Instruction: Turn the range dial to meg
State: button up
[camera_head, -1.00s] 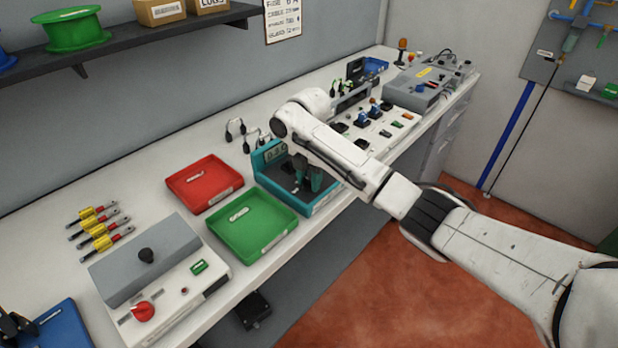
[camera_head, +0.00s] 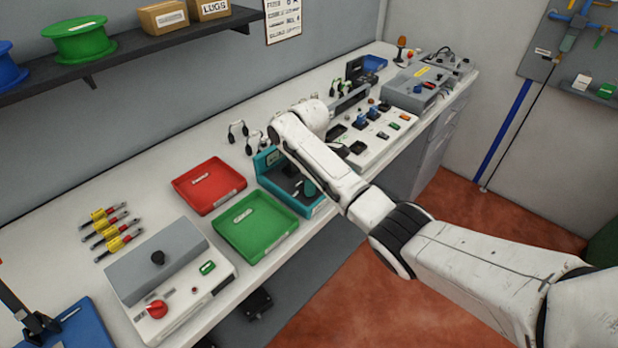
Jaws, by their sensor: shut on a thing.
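A teal bench unit (camera_head: 266,163) with a small display on its raised back stands on the bench, right of the green tray. My white arm reaches across it from the right and covers much of its panel. A dark green upright piece (camera_head: 309,187) shows on the panel at the arm's edge; I cannot tell whether it is a dial. My gripper is hidden behind my arm, so its hold is not visible. No range marking is readable.
A red tray (camera_head: 209,205) and a green tray (camera_head: 256,248) lie left of the teal unit. Several yellow-and-red tools (camera_head: 110,228) lie further left. A panel with small blocks and a grey instrument (camera_head: 412,90) stand beyond my arm. A shelf (camera_head: 140,62) overhangs the back left.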

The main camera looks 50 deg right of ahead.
jog(key=shift+r+m+p, duration=0.1)
jog(key=shift+m+p, duration=0.35)
jog(key=shift+m, duration=0.65)
jog(key=o, duration=1)
notch_tip(320, 180, up, 11)
jog(key=shift+f, duration=0.15)
